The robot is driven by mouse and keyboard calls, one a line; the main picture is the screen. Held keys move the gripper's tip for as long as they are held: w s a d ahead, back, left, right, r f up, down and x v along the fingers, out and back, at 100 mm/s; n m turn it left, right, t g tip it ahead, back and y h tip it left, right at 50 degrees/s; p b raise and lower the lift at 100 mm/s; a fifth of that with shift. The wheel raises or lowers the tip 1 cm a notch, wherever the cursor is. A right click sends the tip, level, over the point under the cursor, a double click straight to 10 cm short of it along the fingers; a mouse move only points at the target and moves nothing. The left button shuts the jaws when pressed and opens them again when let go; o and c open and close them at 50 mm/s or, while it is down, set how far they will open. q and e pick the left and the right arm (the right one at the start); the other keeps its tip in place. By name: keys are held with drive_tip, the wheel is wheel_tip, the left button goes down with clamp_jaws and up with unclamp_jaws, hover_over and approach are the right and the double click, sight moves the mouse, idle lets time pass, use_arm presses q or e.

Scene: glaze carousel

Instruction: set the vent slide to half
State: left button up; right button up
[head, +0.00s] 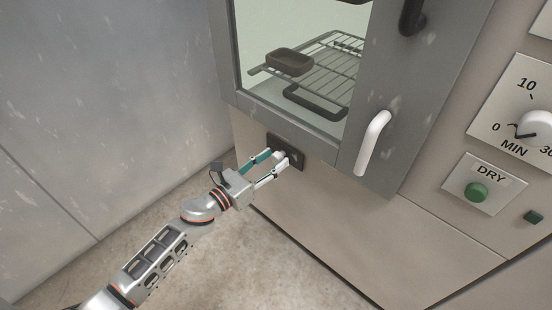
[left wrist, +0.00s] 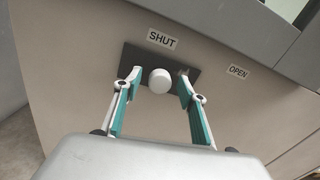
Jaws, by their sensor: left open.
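The vent slide shows in the left wrist view as a round white knob (left wrist: 160,81) on a dark plate (left wrist: 133,56). A SHUT label (left wrist: 162,39) is above the knob and an OPEN label (left wrist: 237,71) is to the right of the plate. The knob sits near the plate's middle. My left gripper (left wrist: 158,87) is open, with one finger on each side of the knob and a visible gap to both. In the head view my left gripper (head: 274,164) reaches the dark plate (head: 298,157) below the door and partly hides it. My right gripper is not in view.
The grey door (head: 310,142) with a window and a white handle (head: 373,143) is just above the plate. Inside, a brown dish (head: 289,62) sits on a wire rack (head: 335,67). A DRY button (head: 475,192) and a MIN dial (head: 535,124) are at right. The floor below is clear.

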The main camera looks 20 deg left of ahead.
use_arm(q)
drive_tip(key=shift+x, duration=0.85)
clamp_jaws()
drive_tip(key=s+d, duration=0.1)
drive_tip(key=d, duration=0.3)
drive_tip(key=s+d, duration=0.1)
drive_tip(key=d, duration=0.1)
drive_tip(key=shift+s+d+f, duration=0.1)
drive_tip(key=shift+s+d, duration=0.2)
drive_tip(key=shift+d, duration=0.05)
unclamp_jaws()
